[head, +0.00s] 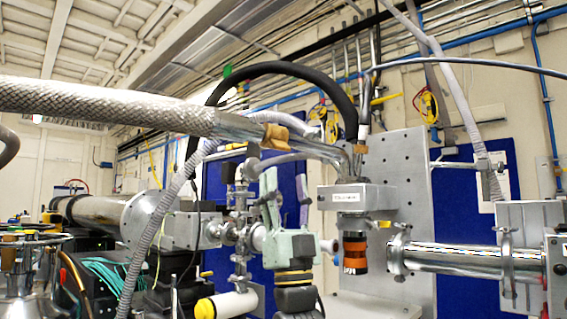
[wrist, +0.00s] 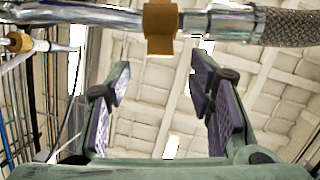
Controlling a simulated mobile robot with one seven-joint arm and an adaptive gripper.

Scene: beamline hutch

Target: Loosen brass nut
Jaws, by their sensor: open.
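The brass nut (head: 275,137) sits on a metal pipe where the thick braided hose (head: 110,103) joins it. It also shows in the wrist view (wrist: 160,27), at top centre, as a tan faceted collar around the pipe. My gripper (head: 286,177) points upward below the nut in the head view. Its two green fingers with purple pads are open and empty. In the wrist view my gripper (wrist: 160,62) has its fingertips to either side of the nut's line, with the nut beyond them. I see no contact. A second brass-coloured fitting (head: 362,131) is on a vertical hose to the right.
A grey box (head: 357,196) with an orange and black cylinder (head: 355,253) under it stands right of my gripper. Steel beam pipes (head: 455,260) run at right. A black curved hose (head: 290,68) arches above the nut. A valve assembly (head: 238,232) is close at left.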

